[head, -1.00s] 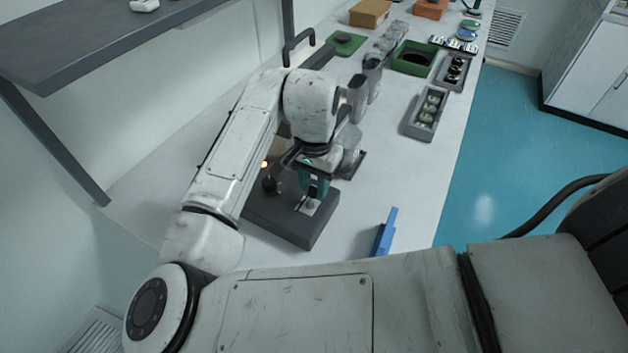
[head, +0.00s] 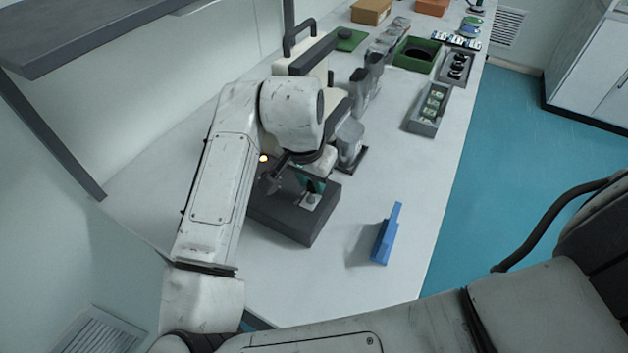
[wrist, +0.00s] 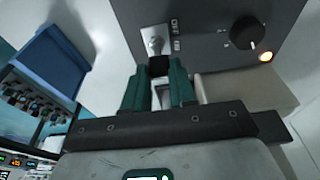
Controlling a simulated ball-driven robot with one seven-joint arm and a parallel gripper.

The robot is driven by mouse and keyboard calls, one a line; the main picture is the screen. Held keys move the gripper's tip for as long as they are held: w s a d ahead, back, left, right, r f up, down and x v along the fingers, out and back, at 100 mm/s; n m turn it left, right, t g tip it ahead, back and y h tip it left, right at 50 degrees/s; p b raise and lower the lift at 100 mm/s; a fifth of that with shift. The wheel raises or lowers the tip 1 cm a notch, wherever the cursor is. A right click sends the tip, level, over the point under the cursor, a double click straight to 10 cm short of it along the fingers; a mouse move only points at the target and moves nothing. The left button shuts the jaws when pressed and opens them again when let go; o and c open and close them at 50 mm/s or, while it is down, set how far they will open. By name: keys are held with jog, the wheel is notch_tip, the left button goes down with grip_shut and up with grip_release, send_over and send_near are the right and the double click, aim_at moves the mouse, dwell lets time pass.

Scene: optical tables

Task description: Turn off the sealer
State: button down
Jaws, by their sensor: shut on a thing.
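The sealer (head: 285,222) is a dark grey box on the white bench, with a pale upper part and a black handle behind my arm in the head view. The lamp also glows in the head view (head: 263,158). My gripper (wrist: 158,78) has teal fingers, shut on the black-tipped switch lever (wrist: 158,64). In the head view my wrist partly hides the gripper (head: 312,187).
A blue holder (head: 385,236) stands on the bench to the right of the sealer. Grey bins (head: 366,84), a grey tray (head: 428,110) and a green box (head: 416,54) stand farther back. A dark shelf (head: 90,35) overhangs at upper left.

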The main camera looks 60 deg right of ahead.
aim_at(311, 192)
jog(key=a+h+b, duration=0.1)
jog(key=h+b, duration=0.1)
jog(key=b, duration=0.1)
jog(key=a+f+h+b, duration=0.1)
jog(key=h+b, duration=0.1)
jog(key=b, duration=0.2)
jog(key=a+h+b, duration=0.1)
jog(key=h+b, duration=0.1)
jog(key=b, duration=0.1)
jog(key=shift+f+b, duration=0.25)
jog(key=shift+b, duration=0.1)
jog(key=h+b, duration=0.1)
jog(key=b, duration=0.1)
jog(key=a+h+b, duration=0.1)
jog(key=b, duration=0.1)
jog(key=shift+h, duration=0.3)
jog(key=shift+a+h+b, duration=0.1)
jog(key=shift+h+b, duration=0.3)
jog(key=shift+b, duration=0.35)
jog(key=c, duration=0.9)
grip_release()
jog(key=shift+a+r, duration=0.1)
jog(key=v, duration=1)
jog(key=shift+s+a+r, duration=0.1)
jog(key=shift+s+a, duration=0.1)
jog(key=shift+a, duration=0.15)
